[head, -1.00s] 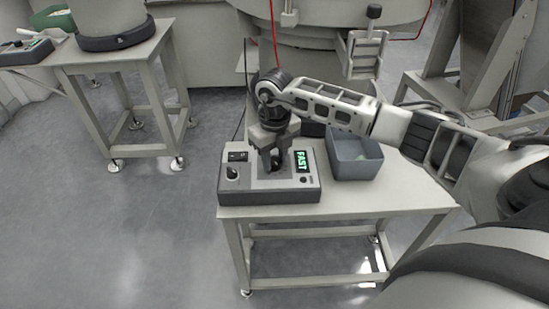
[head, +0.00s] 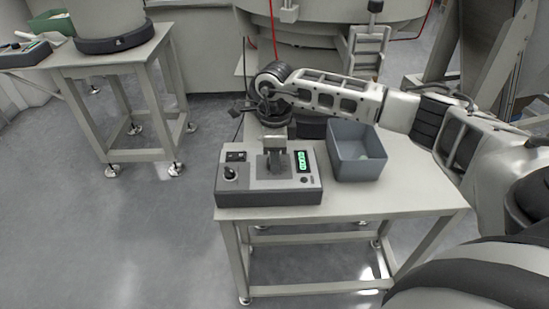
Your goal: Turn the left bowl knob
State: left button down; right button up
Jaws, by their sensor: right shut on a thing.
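The grey control box (head: 268,196) stands on the near table. A black knob (head: 230,174) shows at the left of its top face, and a green lit display (head: 302,162) is at the right. My right gripper (head: 274,170) points down onto the middle of the box, between that knob and the display. It is shut on the middle knob, which the fingers mostly hide. The display's text is too small to read surely. My left gripper is not in view.
A grey-blue open bin (head: 372,170) stands on the table just right of the box. A large bowl feeder (head: 345,30) is behind. Another table (head: 115,68) with a feeder base is at the left. The table's front right is clear.

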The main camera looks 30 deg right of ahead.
jog(key=n+b, duration=0.1)
jog(key=n, duration=0.2)
jog(key=shift+w+n, duration=0.1)
jog(key=shift+n, duration=1.1)
jog(key=shift+n+b, duration=0.45)
jog(key=shift+n, duration=0.15)
jog(key=shift+r+n, duration=0.1)
jog(key=shift+n, duration=0.7)
jog(key=o, duration=1)
